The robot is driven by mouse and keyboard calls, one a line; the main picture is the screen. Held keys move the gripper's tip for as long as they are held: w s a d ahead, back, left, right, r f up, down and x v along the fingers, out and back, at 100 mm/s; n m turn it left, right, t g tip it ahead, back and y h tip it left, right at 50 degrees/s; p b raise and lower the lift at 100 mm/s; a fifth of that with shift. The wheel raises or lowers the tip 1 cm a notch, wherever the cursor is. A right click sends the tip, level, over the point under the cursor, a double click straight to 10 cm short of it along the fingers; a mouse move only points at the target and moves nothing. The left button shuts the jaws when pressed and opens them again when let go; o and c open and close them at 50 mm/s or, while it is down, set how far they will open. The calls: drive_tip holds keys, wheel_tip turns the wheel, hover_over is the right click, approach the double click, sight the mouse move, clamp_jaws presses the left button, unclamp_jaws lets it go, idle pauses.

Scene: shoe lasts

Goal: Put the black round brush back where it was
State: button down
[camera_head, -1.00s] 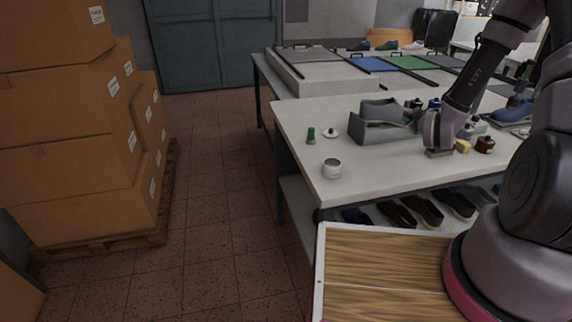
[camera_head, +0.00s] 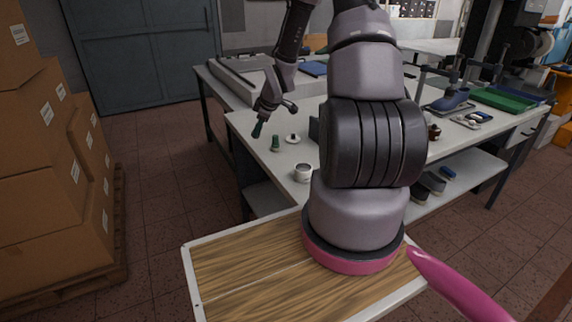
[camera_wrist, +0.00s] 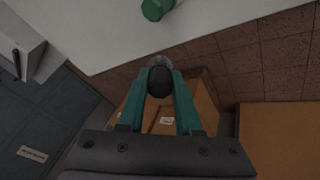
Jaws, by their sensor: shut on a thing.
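The black round brush (camera_wrist: 160,82) is between the teal fingers of my gripper (camera_wrist: 161,74) in the wrist view, with a paler grey tip showing past it. In the head view my gripper (camera_head: 257,130) is raised near the left edge of the white worktable (camera_head: 250,128). Its green fingers point down and left. I cannot make out the brush there. The wrist view shows floor and boxes behind the brush, with the table edge beyond.
Stacked cardboard boxes (camera_head: 50,190) stand left, across an open floor strip. My arm hides the table's middle.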

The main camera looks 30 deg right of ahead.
drive_tip(key=s+d+r+n+g+h, duration=0.1)
drive_tip(key=s+d+r+g, duration=0.15)
drive_tip(key=s, duration=0.25)
drive_tip(key=s+d+r+n+g, duration=0.1)
drive_tip(key=s+d+g, duration=0.3)
drive_tip(key=s, duration=0.1)
drive_tip(key=f, duration=0.5)
drive_tip(key=shift+s+a, duration=0.1)
drive_tip(key=shift+s, duration=0.15)
drive_tip(key=shift+f, duration=2.25)
drive_tip(key=c, duration=0.6)
unclamp_jaws()
